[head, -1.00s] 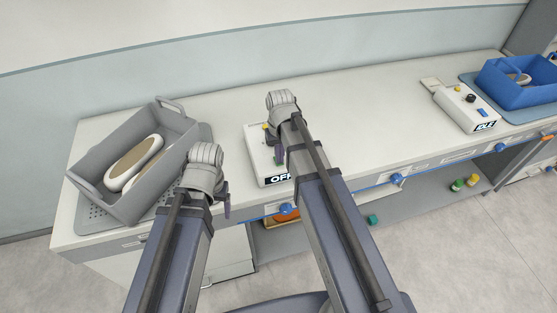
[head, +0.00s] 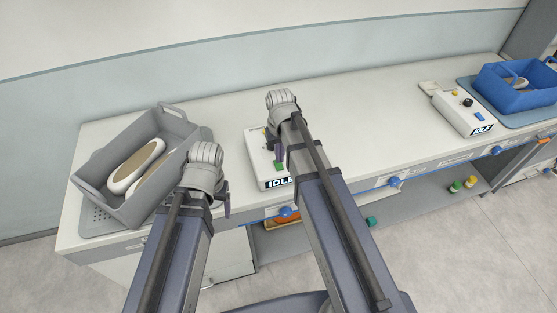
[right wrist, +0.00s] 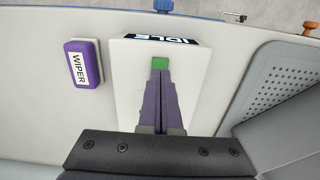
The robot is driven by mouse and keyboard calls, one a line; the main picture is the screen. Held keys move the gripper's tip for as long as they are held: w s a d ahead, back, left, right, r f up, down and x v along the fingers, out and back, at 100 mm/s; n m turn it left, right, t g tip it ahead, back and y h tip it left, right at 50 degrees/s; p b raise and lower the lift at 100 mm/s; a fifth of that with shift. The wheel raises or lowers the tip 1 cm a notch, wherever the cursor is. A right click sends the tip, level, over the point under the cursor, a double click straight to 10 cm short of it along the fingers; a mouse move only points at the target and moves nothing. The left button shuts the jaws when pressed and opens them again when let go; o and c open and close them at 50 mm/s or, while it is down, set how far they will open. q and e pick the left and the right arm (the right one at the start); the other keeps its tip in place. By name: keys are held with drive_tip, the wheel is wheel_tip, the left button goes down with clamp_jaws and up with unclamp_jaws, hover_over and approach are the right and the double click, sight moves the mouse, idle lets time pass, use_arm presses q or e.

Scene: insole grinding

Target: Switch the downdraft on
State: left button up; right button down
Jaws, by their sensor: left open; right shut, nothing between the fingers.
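A white control box (head: 262,172) stands on the bench, its front display (head: 279,183) reading IDLE. It has a green button (head: 279,166), which also shows in the right wrist view (right wrist: 160,63). My right gripper (right wrist: 161,85) is shut and empty over the box, its purple fingertips right by the green button. I cannot tell whether they touch it. In the head view my right arm hides part of the box. My left gripper (head: 226,202) is open and empty at the bench's front edge, left of the box.
A grey crate (head: 92,187) with white-and-tan insole pieces (head: 137,166) stands left on a perforated mat (head: 97,221). A purple wiper block (right wrist: 84,65) lies beside the box. A second box (head: 463,114) reading IDLE and a blue crate (head: 520,98) stand at right.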

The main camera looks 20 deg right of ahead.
sight(280, 168)
wheel_tip(280, 168, up, 4)
drive_tip(key=p, duration=0.3)
drive_tip(key=shift+f, duration=0.1)
drive_tip(key=s+a+f+n+h+b, duration=0.1)
drive_tip(key=s+a+f+n+b, duration=0.1)
drive_tip(key=s+a, duration=0.8)
drive_tip(key=s+n, duration=0.1)
drive_tip(key=s, duration=0.3)
drive_tip(key=shift+s+a+f, duration=0.15)
drive_tip(key=shift+a+f, duration=0.1)
drive_tip(key=shift+f, duration=0.05)
